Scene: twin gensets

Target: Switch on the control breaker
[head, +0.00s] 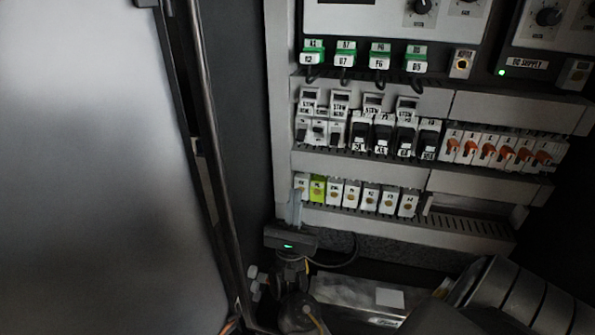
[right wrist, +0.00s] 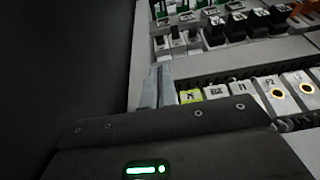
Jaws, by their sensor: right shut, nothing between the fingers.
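The middle row of the cabinet holds white breakers with dark levers (head: 318,132) at its left end, black breakers (head: 382,136) beside them and several orange-levered switches (head: 490,149) at the right. The labels are too small to tell which one is the control breaker. The left-end breakers also show in the right wrist view (right wrist: 177,40). My right gripper (head: 296,194) is shut and empty, pointing up at the left end of the lower terminal row, below the breakers. Its fingertips (right wrist: 160,72) look apart from the breakers. My left gripper is out of view.
A lower row of white terminal blocks (head: 367,196) includes a yellow-green one (head: 317,189) close beside the fingers. Green plugs (head: 345,55) sit above the breakers. Slotted grey ducts (head: 375,170) separate the rows. A cabinet door (head: 90,170) stands at the left.

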